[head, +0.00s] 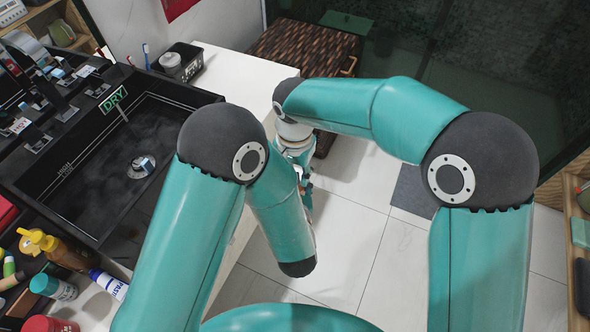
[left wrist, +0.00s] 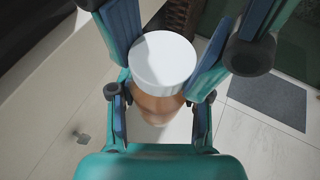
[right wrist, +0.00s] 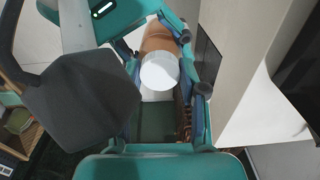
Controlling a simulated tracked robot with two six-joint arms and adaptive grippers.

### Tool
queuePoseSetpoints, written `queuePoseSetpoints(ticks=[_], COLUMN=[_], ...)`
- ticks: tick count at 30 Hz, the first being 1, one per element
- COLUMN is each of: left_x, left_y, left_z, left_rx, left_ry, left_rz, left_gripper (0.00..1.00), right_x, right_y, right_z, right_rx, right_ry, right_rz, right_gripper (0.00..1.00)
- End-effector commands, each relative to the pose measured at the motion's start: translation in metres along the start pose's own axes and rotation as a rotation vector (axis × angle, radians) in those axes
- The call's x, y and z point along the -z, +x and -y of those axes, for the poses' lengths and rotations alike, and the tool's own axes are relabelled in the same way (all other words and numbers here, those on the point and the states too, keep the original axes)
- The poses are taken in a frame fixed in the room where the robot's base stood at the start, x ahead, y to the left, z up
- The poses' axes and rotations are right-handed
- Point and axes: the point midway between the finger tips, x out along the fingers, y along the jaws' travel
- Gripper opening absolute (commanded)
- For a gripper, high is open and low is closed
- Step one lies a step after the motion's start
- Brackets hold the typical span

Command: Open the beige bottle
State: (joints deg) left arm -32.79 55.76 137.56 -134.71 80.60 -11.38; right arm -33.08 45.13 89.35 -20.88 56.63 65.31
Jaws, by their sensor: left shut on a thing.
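The beige bottle (left wrist: 160,105) is brownish with a wide white cap (left wrist: 163,62). My left gripper (left wrist: 160,118) is shut on the bottle's body below the cap. The bottle also shows in the right wrist view (right wrist: 159,40), its cap toward that camera. My right gripper (right wrist: 161,88) has its fingers on either side of the white cap, apart enough to look open; whether a finger touches the cap I cannot tell. In the head view my arms hide most of the bottle and both grippers.
The black sink (head: 90,170) and white counter (head: 235,80) lie to the left in the head view. Several bottles, including a yellow pump bottle (head: 60,248), stand at lower left. A wicker basket (head: 300,50) is behind. The tiled floor (head: 345,230) below is clear.

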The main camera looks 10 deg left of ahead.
Motion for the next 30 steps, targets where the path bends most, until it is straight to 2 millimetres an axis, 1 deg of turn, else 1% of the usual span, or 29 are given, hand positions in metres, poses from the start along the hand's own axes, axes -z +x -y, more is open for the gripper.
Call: queuePoseSetpoints(ticks=[1, 3, 6, 10, 13, 17, 21, 24, 27, 30], left_x=[-0.0001, -0.0002, -0.0002, -0.0001, -0.0001, -0.0001, -0.0001, -0.0001, -0.0001, -0.0001], left_y=[0.0000, 0.0000, 0.0000, 0.0000, 0.0000, 0.0000, 0.0000, 0.0000, 0.0000, 0.0000], left_z=[0.0000, 0.0000, 0.0000, -0.0001, 0.0000, -0.0001, -0.0001, -0.0001, -0.0001, -0.0001], left_rx=[0.000, 0.000, 0.000, 0.000, 0.000, 0.000, 0.000, 0.000, 0.000, 0.000], left_ry=[0.000, 0.000, 0.000, 0.000, 0.000, 0.000, 0.000, 0.000, 0.000, 0.000], left_rz=[0.000, 0.000, 0.000, 0.000, 0.000, 0.000, 0.000, 0.000, 0.000, 0.000], left_gripper=[0.00, 0.00, 0.00, 0.00, 0.00, 0.00, 0.00, 0.00, 0.00, 0.00], right_x=[0.0001, 0.0001, 0.0001, 0.0002, 0.0002, 0.0002, 0.0003, 0.0004, 0.0004, 0.0004], right_y=[-0.0002, -0.0002, -0.0003, -0.0004, -0.0005, -0.0007, -0.0009, -0.0010, -0.0012, -0.0012], right_z=[0.0000, 0.0000, 0.0000, 0.0000, 0.0000, 0.0000, -0.0001, -0.0001, -0.0001, -0.0001], right_rx=[0.000, 0.000, 0.000, 0.000, 0.000, 0.001, 0.001, 0.001, 0.001, 0.001], right_ry=[0.000, 0.000, 0.000, -0.028, -0.129, -0.376, -0.687, -0.889, -1.040, -1.121], right_rz=[0.000, 0.000, 0.000, 0.000, 0.000, 0.000, 0.000, 0.000, 0.000, 0.000], right_gripper=[0.26, 0.15, 0.00, 0.00, 0.00, 0.00, 0.00, 0.00, 0.00, 0.00])
